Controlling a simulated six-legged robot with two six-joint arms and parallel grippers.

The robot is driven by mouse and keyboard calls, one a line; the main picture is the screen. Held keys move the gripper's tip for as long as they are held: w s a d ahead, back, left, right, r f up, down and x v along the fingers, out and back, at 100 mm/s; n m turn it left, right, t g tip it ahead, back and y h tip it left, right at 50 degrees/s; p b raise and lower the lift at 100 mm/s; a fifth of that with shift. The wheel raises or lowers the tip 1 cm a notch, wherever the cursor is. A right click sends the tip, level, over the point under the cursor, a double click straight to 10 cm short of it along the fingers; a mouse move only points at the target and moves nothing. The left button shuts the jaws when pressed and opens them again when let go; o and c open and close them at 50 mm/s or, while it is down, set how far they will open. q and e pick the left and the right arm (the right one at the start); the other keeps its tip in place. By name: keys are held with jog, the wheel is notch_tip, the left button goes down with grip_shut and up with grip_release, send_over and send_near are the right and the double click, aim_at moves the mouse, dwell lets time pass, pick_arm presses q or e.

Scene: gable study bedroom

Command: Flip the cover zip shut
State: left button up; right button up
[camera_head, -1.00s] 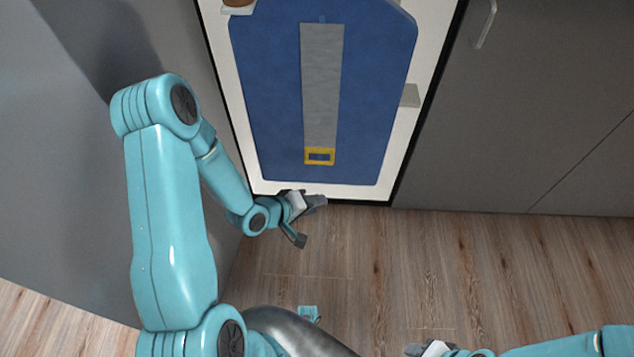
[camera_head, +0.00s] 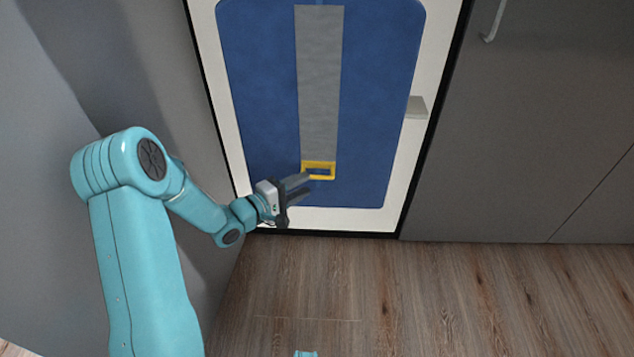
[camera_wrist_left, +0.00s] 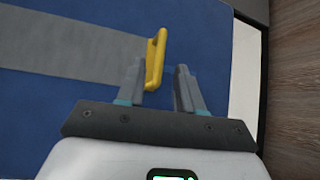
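The blue cover (camera_head: 375,110) lies in a white frame (camera_head: 425,65). A grey strip (camera_head: 318,85) runs down its middle and ends at the front in a yellow rectangular pull (camera_head: 332,170). My left gripper (camera_head: 305,187) is open, its fingers reaching from the left to the near edge of the pull. In the left wrist view, the yellow pull (camera_wrist_left: 157,55) stands up from the cover, at the tips of the open fingers (camera_wrist_left: 160,75) and closer to the left finger. I cannot tell whether they touch. My right gripper is out of view.
Grey cabinet fronts (camera_head: 545,130) with a metal handle (camera_head: 494,22) are to the right, and a grey panel (camera_head: 150,70) is to the left. Bare wood floor (camera_head: 400,300) lies in front.

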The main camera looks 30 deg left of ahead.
aim_at(315, 178)
pick_arm(q)
jog(key=b+x, duration=0.1)
jog(key=x, duration=0.5)
grip_shut()
